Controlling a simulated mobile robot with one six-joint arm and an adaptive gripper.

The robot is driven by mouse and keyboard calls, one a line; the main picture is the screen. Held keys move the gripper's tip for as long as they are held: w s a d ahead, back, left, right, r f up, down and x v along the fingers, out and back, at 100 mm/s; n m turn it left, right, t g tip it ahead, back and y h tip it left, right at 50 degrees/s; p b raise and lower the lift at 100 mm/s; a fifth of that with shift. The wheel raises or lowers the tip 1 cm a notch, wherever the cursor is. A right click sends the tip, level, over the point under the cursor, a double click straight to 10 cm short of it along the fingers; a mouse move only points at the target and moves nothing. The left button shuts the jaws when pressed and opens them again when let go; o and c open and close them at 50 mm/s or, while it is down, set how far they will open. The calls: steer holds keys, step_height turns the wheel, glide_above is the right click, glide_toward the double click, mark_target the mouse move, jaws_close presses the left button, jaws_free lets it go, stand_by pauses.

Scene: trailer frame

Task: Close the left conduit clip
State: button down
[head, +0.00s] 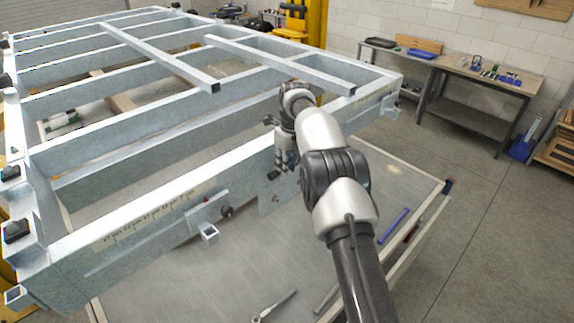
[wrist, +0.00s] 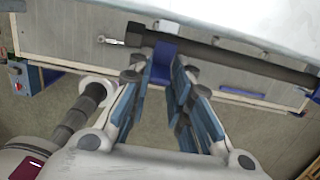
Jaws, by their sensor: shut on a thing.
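My gripper (head: 283,172) is at the near side rail of the trailer frame (head: 130,232) in the head view, with its fingers pointing down. In the wrist view my gripper (wrist: 165,72) has its blue-padded fingers close together, with a blue piece (wrist: 163,58) between and just beyond the tips. This piece lies against a dark tube (wrist: 235,60); a small white part (wrist: 166,25) sits on the tube's far side. The blue piece may be the clip, but its shape and whether it is closed cannot be told. My arm and fingers hide the contact in the head view.
A low platform (head: 150,285) lies under the frame, with a wrench (head: 272,306) and a blue-handled tool (head: 393,226) on it. Loose-looking bars (head: 160,56) cross the frame. A workbench (head: 480,72) stands at the back right. The floor at right is clear.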

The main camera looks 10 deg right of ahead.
stand_by(0.6)
steer(key=c, duration=1.5)
jaws_free()
steer(key=shift+o, duration=0.2)
step_height(320, 180, up, 7)
steer(key=shift+s+d+r, duration=0.2)
steer(key=shift+s, duration=0.15)
